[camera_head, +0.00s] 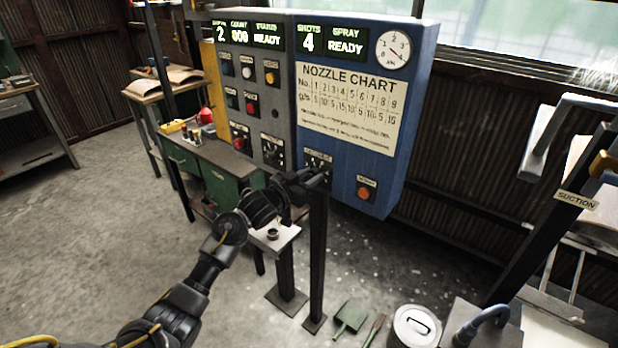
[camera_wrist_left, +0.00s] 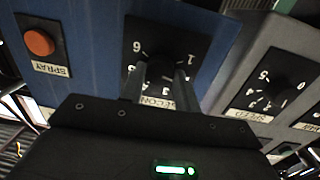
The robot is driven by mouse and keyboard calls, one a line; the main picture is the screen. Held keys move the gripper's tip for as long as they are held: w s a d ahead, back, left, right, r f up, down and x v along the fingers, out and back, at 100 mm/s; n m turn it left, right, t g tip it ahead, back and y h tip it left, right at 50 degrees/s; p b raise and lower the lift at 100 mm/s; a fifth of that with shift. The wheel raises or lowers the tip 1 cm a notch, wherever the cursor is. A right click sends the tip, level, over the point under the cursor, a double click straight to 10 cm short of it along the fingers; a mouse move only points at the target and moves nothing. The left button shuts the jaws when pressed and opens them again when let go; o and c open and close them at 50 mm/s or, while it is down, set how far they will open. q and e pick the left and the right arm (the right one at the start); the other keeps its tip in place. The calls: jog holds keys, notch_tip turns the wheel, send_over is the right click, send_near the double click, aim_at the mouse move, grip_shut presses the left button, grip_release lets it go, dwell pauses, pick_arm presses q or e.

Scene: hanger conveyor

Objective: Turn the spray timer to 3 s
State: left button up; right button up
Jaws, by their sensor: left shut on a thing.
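The spray timer dial (camera_head: 318,158) is a black plate with white numbers at the bottom of the blue panel. In the left wrist view the spray timer dial (camera_wrist_left: 135,60) shows 6, 1 and 3, with a partly covered seconds label below. My left gripper (camera_head: 320,179) reaches up to the dial from the left. In the wrist view the left gripper's fingers (camera_wrist_left: 162,85) are shut on the knob at the dial's middle. The fingers hide the knob and its pointer, so the setting cannot be read. My right gripper is not in view.
The orange spray button (camera_head: 363,194) sits right of the dial. The speed dial (camera_wrist_left: 277,83) is on the neighbouring grey panel (camera_head: 258,90). The nozzle chart (camera_head: 348,110) is above. A dark post (camera_head: 317,255) stands below the panel. A bin (camera_head: 415,327) stands on the floor.

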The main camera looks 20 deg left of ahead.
pick_arm(q)
jog(key=m+b, duration=0.1)
jog(key=m, duration=0.4)
jog(key=shift+y, duration=0.3)
jog(key=m+b, duration=0.1)
jog(key=m, duration=0.2)
jog(key=shift+s+d+m+b, duration=0.1)
jog(key=shift+m+b, duration=0.2)
jog(key=shift+b, duration=0.1)
jog(key=shift+m+y, duration=0.3)
jog(key=shift+m, duration=0.3)
jog(key=shift+b, duration=0.3)
jog(key=o, duration=1)
